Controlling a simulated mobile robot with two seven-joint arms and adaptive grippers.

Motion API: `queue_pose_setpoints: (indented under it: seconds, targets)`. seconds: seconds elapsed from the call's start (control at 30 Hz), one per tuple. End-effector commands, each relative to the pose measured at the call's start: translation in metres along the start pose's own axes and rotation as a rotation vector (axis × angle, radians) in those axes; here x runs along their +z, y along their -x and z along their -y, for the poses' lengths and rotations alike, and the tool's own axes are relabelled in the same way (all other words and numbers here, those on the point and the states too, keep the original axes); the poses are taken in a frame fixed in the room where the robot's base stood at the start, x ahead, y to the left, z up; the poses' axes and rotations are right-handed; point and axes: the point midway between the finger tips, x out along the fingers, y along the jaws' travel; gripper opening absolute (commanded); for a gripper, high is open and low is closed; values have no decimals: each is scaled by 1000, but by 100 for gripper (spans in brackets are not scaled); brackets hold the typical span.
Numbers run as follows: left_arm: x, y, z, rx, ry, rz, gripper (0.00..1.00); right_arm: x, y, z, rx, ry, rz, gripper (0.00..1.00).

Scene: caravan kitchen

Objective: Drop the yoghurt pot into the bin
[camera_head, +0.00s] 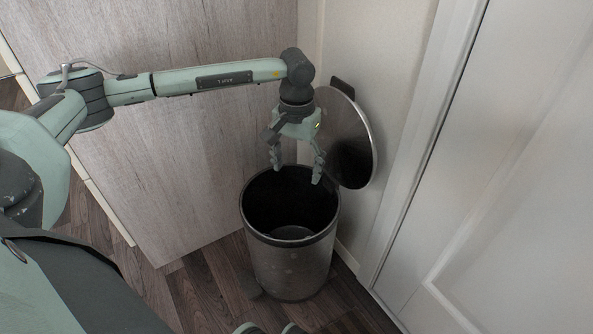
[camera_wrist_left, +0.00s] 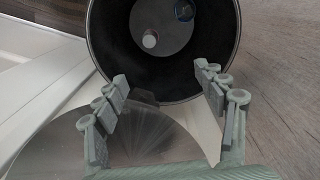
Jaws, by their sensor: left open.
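The bin (camera_head: 290,266) is a dark metal cylinder standing on the floor, its mouth uncovered. My left gripper (camera_head: 297,173) hangs over the bin's mouth, pointing down, its fingers apart with nothing between them. In the left wrist view the open fingers (camera_wrist_left: 161,77) frame the near rim of the bin (camera_wrist_left: 228,45). On the bin's floor lie a small whitish round thing with a reddish side (camera_wrist_left: 149,40), which looks like the yoghurt pot, and a blue round thing (camera_wrist_left: 183,10). They are too small to tell for certain. My right gripper is not in view.
The round bin lid (camera_head: 350,145) stands raised behind the bin, close to my left gripper's right side. A wood-grain panel (camera_head: 180,150) rises to the left and a white door (camera_head: 500,180) to the right. Dark plank floor (camera_head: 205,285) shows in front.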

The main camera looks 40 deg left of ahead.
Motion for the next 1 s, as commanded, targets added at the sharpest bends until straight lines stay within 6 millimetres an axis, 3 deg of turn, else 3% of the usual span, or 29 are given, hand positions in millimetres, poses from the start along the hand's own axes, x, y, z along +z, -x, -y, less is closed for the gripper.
queue_pose_setpoints:
  seconds: [0.3,0.5,1.0]
  targets:
    - [-1,69,0,0,-1,-4,71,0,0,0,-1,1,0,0]
    - [0,97,0,0,-1,-2,71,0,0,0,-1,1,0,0]
    - [0,105,0,-1,-1,1,71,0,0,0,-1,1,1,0]
